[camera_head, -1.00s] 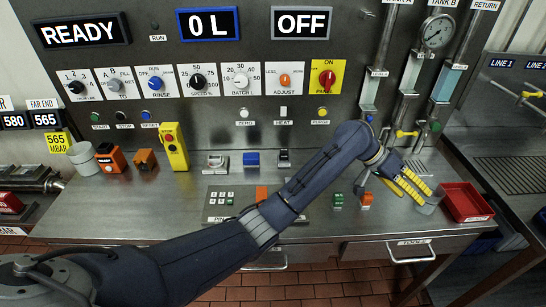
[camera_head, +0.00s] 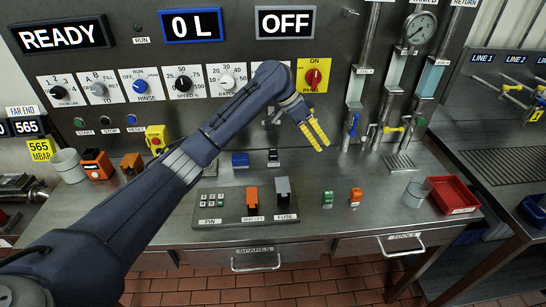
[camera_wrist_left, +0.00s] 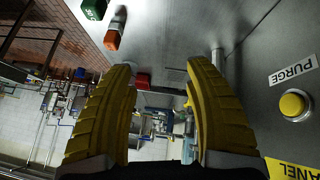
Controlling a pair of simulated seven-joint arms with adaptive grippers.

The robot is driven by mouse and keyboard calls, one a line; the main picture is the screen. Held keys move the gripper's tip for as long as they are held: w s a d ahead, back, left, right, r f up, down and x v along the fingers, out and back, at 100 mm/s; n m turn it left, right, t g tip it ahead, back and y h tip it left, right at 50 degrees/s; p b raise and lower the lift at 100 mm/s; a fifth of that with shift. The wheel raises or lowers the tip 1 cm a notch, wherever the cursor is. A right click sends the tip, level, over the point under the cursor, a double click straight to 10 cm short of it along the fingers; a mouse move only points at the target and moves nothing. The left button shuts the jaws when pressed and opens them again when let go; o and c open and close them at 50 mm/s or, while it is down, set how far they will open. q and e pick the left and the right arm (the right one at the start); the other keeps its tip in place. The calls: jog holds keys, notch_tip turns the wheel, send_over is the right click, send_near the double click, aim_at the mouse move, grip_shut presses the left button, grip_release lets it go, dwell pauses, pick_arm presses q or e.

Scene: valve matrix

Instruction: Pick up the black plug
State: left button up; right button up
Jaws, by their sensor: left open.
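A small black block (camera_head: 273,157) with a pale top stands at the back of the steel bench in the head view; it may be the black plug, but it is too small to be sure. A blue block (camera_head: 240,159) stands just left of it. My left gripper (camera_head: 322,146) has two yellow fingers, spread and empty. It hangs in front of the panel, up and to the right of the black block and apart from it. The left wrist view shows nothing between its fingers (camera_wrist_left: 160,65), and no black plug is clear there. My right gripper is out of view.
A box with keys (camera_head: 245,216) lies at the front. A yellow purge button (camera_wrist_left: 294,105) is near the left wrist.

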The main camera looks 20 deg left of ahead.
aim_at(272, 150)
pick_arm(q)
jog(key=a+r+m+y, duration=0.1)
jog(key=a+r, duration=0.1)
jog(key=a, duration=0.8)
jog(key=a+r+m+y, duration=0.1)
jog(key=a+r+y, duration=0.15)
jog(key=a, duration=0.85)
jog(key=shift+h, duration=0.45)
jog(key=x, duration=1.1)
jog(key=w+x, duration=0.1)
jog(key=x, duration=0.5)
jog(key=shift+w, duration=0.15)
jog(key=shift+o, duration=0.2)
grip_shut()
